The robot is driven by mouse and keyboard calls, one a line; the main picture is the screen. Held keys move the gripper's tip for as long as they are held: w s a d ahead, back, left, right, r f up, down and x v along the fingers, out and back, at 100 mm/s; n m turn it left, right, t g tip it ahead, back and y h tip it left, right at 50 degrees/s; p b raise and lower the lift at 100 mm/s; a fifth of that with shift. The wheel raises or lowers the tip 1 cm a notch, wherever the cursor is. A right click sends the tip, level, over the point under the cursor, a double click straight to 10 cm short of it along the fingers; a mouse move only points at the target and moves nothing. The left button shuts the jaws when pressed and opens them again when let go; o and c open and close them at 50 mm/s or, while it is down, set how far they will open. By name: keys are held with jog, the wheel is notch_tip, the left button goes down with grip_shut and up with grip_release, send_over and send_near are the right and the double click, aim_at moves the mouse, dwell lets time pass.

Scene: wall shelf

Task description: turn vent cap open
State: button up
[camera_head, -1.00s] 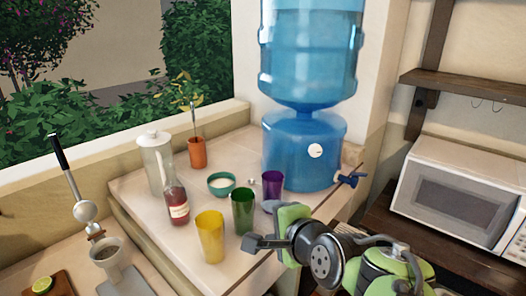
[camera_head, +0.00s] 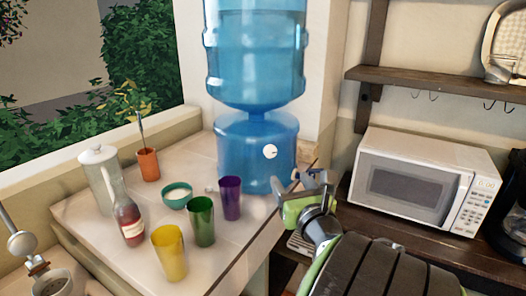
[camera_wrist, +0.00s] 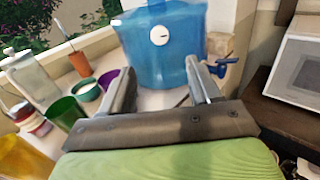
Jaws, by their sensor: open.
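The vent cap (camera_head: 270,151) is a small white disc with a dark mark, on the front of the blue water dispenser's base (camera_head: 236,150). In the wrist view the cap (camera_wrist: 159,35) shows above and between my fingertips, apart from them. My gripper (camera_head: 298,181) is open and empty, just in front of the dispenser, lower than the cap and to its right in the head view. In the wrist view both fingers of my gripper (camera_wrist: 161,66) point toward the dispenser. The blue tap (camera_wrist: 222,66) is right of the right finger.
Purple (camera_head: 230,198), green (camera_head: 201,222) and yellow (camera_head: 169,252) cups stand on the tiled counter left of my gripper. A microwave (camera_head: 420,185) stands on the right.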

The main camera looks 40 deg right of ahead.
aim_at(271, 152)
jog(key=p+x, duration=0.3)
jog(key=x, duration=0.1)
jog(key=p+x, duration=0.4)
jog(key=x, duration=0.1)
jog(key=p+x, duration=0.4)
jog(key=shift+w+r, duration=0.25)
jog(key=shift+w, duration=0.15)
jog(key=shift+w+d+f+p, duration=0.15)
jog(key=shift+w+d+p, duration=0.2)
jog(key=shift+w, duration=0.05)
jog(key=c, duration=1)
